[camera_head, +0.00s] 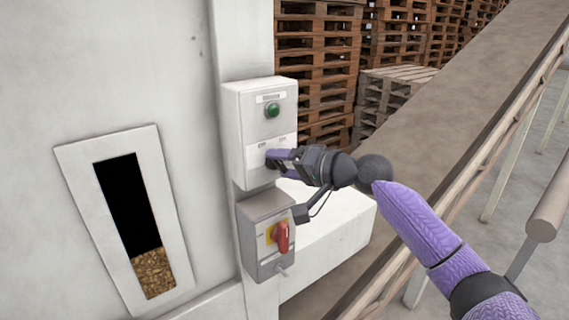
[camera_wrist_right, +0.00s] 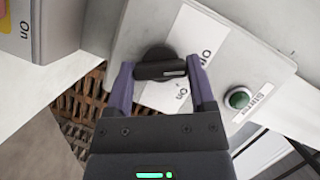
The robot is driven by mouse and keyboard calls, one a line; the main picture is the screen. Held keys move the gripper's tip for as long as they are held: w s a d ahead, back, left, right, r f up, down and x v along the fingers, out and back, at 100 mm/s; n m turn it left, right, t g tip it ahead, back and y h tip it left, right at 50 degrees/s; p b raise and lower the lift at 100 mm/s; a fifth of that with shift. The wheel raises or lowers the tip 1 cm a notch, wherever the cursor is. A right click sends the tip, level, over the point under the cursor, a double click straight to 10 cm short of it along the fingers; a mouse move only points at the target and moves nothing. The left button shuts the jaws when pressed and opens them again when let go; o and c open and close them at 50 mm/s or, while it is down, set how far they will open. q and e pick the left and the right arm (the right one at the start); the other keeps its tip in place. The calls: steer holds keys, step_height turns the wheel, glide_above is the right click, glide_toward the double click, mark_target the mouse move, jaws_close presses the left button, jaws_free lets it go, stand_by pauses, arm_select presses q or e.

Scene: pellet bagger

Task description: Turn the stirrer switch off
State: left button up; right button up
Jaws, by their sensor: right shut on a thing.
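The stirrer switch is a black rotary knob (camera_wrist_right: 158,62) on a pale grey control box (camera_head: 234,115). The box carries a green button or lamp (camera_head: 272,110) under a small label plate, and a white label with printed words by the knob. My right gripper (camera_head: 273,158) reaches the lower half of the box from the right. In the right wrist view its two purple fingers (camera_wrist_right: 161,70) are shut on the bar of the knob, one at each end. The bar lies crosswise in that view, with a white mark towards its right end. In the head view the gripper hides most of the knob.
Just below is a grey box (camera_head: 256,262) with a red rotary handle (camera_head: 281,237) on a yellow plate, close under my right wrist. Left is a sight window (camera_head: 70,165) with pellets (camera_head: 154,272) low inside. A sloping conveyor (camera_head: 440,110) and pallets (camera_head: 318,60) stand to the right and behind.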

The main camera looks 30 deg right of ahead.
steer(key=o, duration=1.2)
steer(key=b+v, duration=0.5)
steer(key=v, duration=0.5)
steer(key=shift+w, duration=0.1)
